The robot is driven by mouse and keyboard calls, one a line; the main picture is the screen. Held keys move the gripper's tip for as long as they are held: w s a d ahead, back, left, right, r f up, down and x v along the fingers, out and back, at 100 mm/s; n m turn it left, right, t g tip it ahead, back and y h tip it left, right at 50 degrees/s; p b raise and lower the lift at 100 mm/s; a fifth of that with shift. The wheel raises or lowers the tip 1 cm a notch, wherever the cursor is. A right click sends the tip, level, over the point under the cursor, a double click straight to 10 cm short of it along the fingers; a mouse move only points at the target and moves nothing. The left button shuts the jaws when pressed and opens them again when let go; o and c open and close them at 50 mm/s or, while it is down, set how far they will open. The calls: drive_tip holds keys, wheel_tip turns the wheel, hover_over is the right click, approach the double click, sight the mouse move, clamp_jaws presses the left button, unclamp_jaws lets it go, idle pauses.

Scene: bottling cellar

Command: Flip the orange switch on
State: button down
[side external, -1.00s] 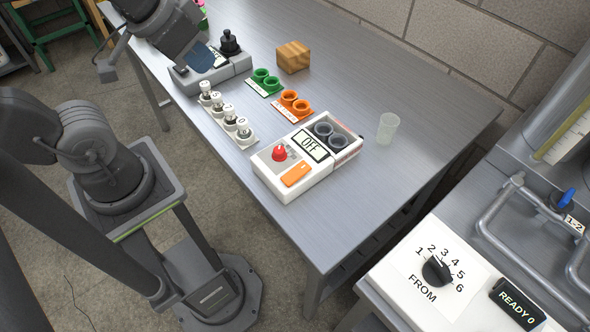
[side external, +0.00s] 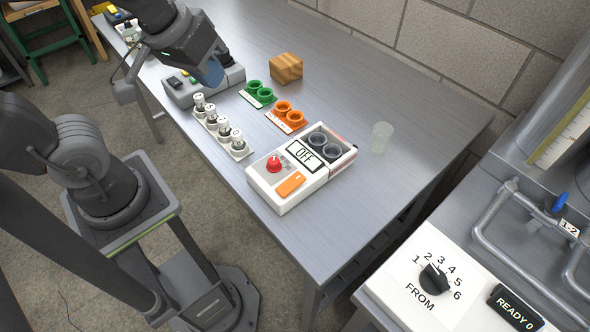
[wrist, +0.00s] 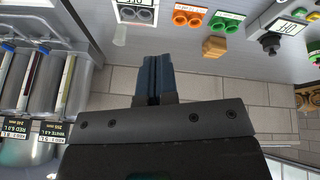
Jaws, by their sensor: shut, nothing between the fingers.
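The white box (side external: 323,176) with the orange switch stands near the table's front edge in the side view. Its display (side external: 305,153) reads OFF. The orange rocker switch (side external: 290,184) is on its front part, beside a red knob (side external: 274,164). In the wrist view only the end of a box with two dark round sockets (wrist: 137,14) shows at the top edge; the orange switch is out of that view. My gripper (side external: 213,76), with blue fingers, is up and left of the white box, over the grey box, apart from the switch. In the wrist view the fingers (wrist: 152,74) are together and empty.
A grey box (side external: 206,88) with buttons, a rack of white-capped pieces (side external: 223,133), green rings (side external: 258,93), orange rings (side external: 287,116), a wooden block (side external: 286,68) and a clear cup (side external: 381,138) stand on the table. A dial panel (side external: 433,280) is at right.

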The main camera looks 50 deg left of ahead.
drive_tip(key=w+d+f+n+g, duration=0.1)
drive_tip(key=w+d+f+n, duration=0.1)
drive_tip(key=w+d+n, duration=0.3)
drive_tip(key=n+g, duration=0.2)
drive_tip(key=n, duration=0.8)
hover_over(297, 176)
drive_tip(key=s, duration=0.3)
drive_tip(key=shift+w+d+f, duration=0.1)
drive_tip(key=shift+w+f, duration=0.05)
drive_tip(key=shift+f, duration=1.15)
drive_tip(key=shift+w+f, duration=0.1)
drive_tip(key=shift+f, duration=1.15)
drive_tip(key=f, duration=0.4)
drive_tip(key=w+f, duration=0.1)
drive_tip(key=f, duration=0.4)
drive_tip(key=w+f, duration=0.1)
drive_tip(key=f, duration=0.4)
drive_tip(key=shift+w, duration=0.1)
drive_tip(key=shift+w+f+g, duration=0.1)
drive_tip(key=shift+f+g, duration=0.1)
drive_tip(key=shift+g, duration=0.1)
